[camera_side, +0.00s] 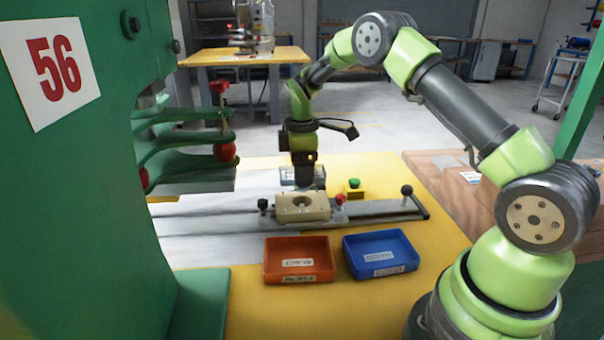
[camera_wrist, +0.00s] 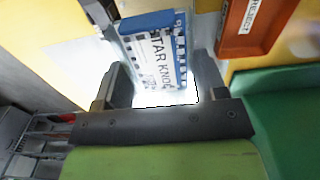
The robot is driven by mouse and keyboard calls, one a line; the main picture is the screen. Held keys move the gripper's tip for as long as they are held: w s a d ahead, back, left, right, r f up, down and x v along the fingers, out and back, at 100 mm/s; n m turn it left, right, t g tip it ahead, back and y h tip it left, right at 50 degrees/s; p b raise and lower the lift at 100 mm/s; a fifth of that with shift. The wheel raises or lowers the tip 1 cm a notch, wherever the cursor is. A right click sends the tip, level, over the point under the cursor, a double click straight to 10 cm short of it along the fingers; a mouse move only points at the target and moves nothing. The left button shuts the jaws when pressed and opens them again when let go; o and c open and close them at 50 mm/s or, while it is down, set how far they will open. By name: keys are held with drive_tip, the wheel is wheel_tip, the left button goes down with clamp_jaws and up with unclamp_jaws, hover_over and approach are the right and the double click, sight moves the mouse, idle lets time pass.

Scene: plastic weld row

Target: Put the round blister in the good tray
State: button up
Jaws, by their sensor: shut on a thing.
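My gripper (camera_side: 304,180) points down, just behind the beige fixture. It is shut on a blister pack (camera_side: 287,176), a clear pack with a blue and white card, partly hidden behind the gripper. In the wrist view the pack's card (camera_wrist: 155,52) reads "STAR KNOB" and lies between the two fingers (camera_wrist: 158,88). The blister's shape is washed out by glare there. The blue tray (camera_side: 405,263) stands at the front right, empty, with a label I cannot read clearly. My gripper is behind and left of it.
An orange tray (camera_side: 326,272), labelled "REJECT" in the wrist view (camera_wrist: 248,22), stands left of the blue one, empty. The beige fixture (camera_side: 315,212) with a round hollow sits on a metal slide (camera_side: 378,207) with a black knob. A green machine (camera_side: 90,200) blocks the left.

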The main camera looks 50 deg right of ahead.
drive_tip(key=shift+r, duration=0.1)
drive_tip(key=shift+r, duration=2.45)
drive_tip(key=shift+s, duration=0.1)
drive_tip(key=s+a+f, duration=0.2)
drive_tip(key=s+f, duration=0.1)
drive_tip(key=s, duration=1.4)
hover_over(365, 259)
drive_tip(key=shift+n, duration=0.3)
wheel_tip(365, 259, down, 10)
drive_tip(key=shift+r, duration=0.1)
